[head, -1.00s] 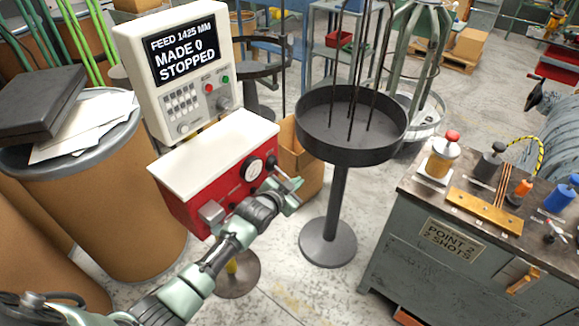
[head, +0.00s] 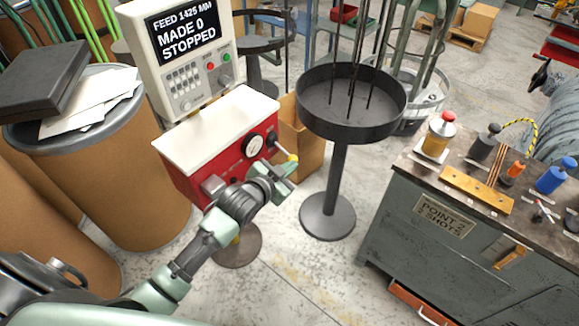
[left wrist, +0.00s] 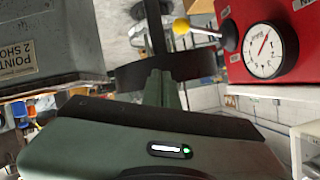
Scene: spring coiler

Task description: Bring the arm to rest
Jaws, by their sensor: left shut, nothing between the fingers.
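My left arm comes in from the lower left in the head view. Its gripper (head: 291,172) is shut and empty, just below the yellow-knobbed lever (head: 291,157) on the red box (head: 212,147). In the left wrist view, the gripper's narrow shut fingers (left wrist: 163,88) point away from the camera. The yellow knob (left wrist: 181,26) is above and slightly right of them, with visible space between. The red box's round gauge (left wrist: 262,50) is further right. My right gripper is in neither current view.
The control panel (head: 185,75) reads "FEED 1425 MM, MADE 0, STOPPED". A black round tray stand (head: 341,130) is behind the gripper. A grey bench (head: 430,235) with bottles stands at right. A brown drum (head: 130,190) is at left. Bare floor lies between.

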